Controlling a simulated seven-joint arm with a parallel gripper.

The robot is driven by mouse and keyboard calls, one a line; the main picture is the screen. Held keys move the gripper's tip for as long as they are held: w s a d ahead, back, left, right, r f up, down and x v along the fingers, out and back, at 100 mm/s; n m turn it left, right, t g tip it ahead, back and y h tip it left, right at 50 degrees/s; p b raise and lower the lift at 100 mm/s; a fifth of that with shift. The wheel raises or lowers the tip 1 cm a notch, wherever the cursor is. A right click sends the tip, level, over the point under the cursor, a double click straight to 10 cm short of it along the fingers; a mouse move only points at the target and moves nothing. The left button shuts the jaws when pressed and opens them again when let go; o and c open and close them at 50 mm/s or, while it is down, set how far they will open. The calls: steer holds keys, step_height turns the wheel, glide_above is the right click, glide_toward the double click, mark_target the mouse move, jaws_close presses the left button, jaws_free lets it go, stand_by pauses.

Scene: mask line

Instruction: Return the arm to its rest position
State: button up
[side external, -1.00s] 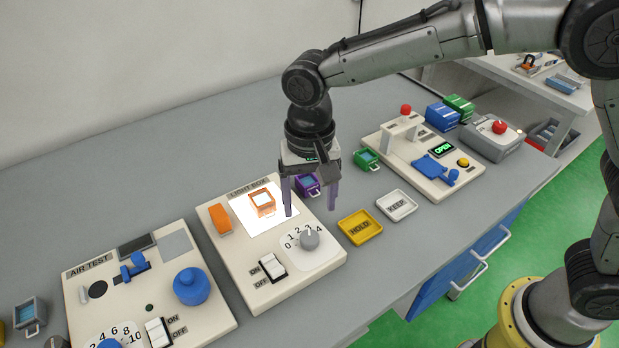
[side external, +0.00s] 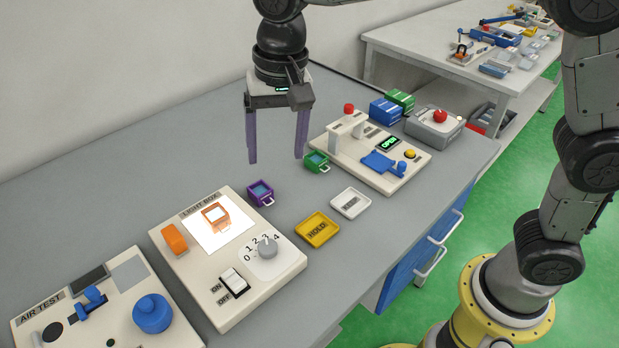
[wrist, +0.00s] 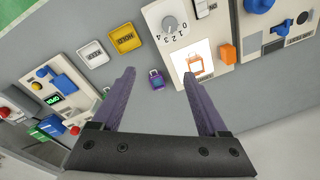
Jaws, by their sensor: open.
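My gripper (side external: 277,160) is open and empty, raised above the back part of the bench, behind the purple frame. It also shows in the wrist view (wrist: 160,78), its two purple fingers spread wide apart. An orange frame (side external: 216,213) lies on the lit panel of the light box (side external: 203,291), apart from my gripper. A purple frame (side external: 260,193) and a green frame (side external: 316,162) sit on the grey bench (side external: 120,190) near the fingers in the side view. Whether anything touches the fingertips there, I see no contact.
The yellow HOLD tray (side external: 317,231) and white KEEP tray (side external: 351,203) look empty. The air test box (side external: 70,310) stands at front left. A cream press unit (side external: 385,150) with a green OPEN display, blue and green boxes (side external: 386,109) and a grey red-button box (side external: 434,128) stand at right.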

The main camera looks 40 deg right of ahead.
steer(key=s+d+r+t, duration=0.2)
steer(key=s+d+r, duration=0.1)
steer(key=s+d, duration=0.4)
steer(key=s+d+r+t, duration=0.1)
steer(key=s+d+r, duration=0.3)
steer(key=d, duration=0.5)
steer(key=s+d+f+n+t, duration=0.1)
steer(key=s+d+f+n, duration=0.3)
steer(key=s+f, duration=0.4)
steer(key=s+n, duration=0.1)
steer(key=s, duration=0.1)
steer(key=shift+s+f+n+t+h, duration=0.2)
steer(key=shift+s+n+t+h, duration=0.1)
steer(key=shift+s+n, duration=0.1)
